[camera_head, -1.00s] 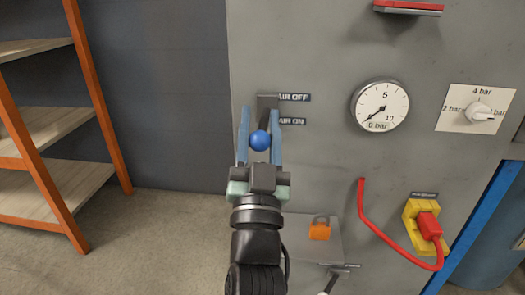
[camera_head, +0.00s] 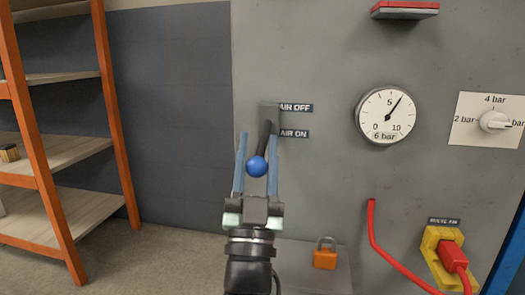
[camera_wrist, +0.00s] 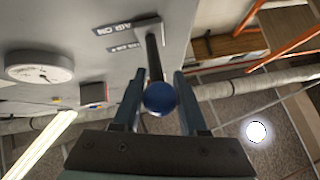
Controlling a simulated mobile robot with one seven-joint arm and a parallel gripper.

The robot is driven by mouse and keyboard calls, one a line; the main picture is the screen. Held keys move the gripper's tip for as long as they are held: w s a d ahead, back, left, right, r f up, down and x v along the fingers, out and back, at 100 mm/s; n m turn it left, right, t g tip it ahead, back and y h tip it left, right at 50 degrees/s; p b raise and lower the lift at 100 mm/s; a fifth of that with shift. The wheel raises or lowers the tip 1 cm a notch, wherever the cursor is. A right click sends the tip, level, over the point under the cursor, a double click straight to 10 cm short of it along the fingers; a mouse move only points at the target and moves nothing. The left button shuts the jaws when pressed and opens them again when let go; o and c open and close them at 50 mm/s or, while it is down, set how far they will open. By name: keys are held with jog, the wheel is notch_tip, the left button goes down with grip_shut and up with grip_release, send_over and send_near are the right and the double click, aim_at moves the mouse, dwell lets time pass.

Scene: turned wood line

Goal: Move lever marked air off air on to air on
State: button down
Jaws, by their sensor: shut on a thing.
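The air lever (camera_head: 264,137) is a dark bar with a blue ball knob (camera_head: 257,166), mounted on the grey panel. It points down and outward, with its knob below the AIR ON label (camera_head: 294,133); the AIR OFF label (camera_head: 296,107) is above. My gripper (camera_head: 257,150) has its two blue-grey fingers on either side of the knob and is shut on it. In the wrist view the knob (camera_wrist: 160,98) sits between the fingers, the bar running up to the panel. The round gauge (camera_head: 386,115) reads 6 bar.
A pressure selector knob (camera_head: 493,121) is at the right. A red hose (camera_head: 385,252) runs to a yellow socket with a red plug (camera_head: 450,254). An orange padlock (camera_head: 325,254) is at lower middle. Orange-framed shelves (camera_head: 70,155) stand at the left.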

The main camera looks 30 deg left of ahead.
jog(key=shift+w+a+f, duration=0.1)
jog(key=shift+w+f, duration=0.1)
jog(key=shift+f, duration=0.4)
jog(key=c, duration=0.7)
grip_release()
jog(key=shift+o, duration=1.2)
jog(key=shift+r, duration=0.2)
jog(key=shift+s, duration=0.1)
jog(key=p+v, duration=0.3)
jog(key=v, duration=1)
